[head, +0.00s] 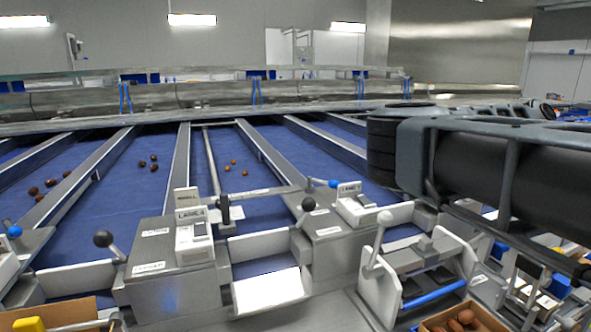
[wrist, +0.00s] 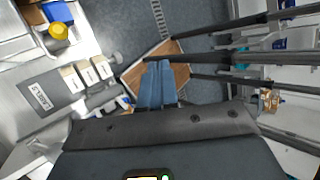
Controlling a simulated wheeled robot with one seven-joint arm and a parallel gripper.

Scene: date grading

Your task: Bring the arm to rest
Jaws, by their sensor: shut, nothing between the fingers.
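My gripper (wrist: 158,66) shows in the wrist view with its two blue-grey fingers together and nothing between them. The fingertips stand over a brown board or box bottom (wrist: 180,72); I cannot tell the gap between them. In the head view my dark arm (head: 480,160) stretches across the right side, above the lane fronts. The gripper itself cannot be made out there.
Blue belt lanes (head: 120,175) carry a few dates between metal dividers. Knobbed levers (head: 104,239) and label boxes (head: 194,238) stand up at the lane fronts. A cardboard box (head: 62,312) is at bottom left; dates (head: 466,316) lie in another at bottom right.

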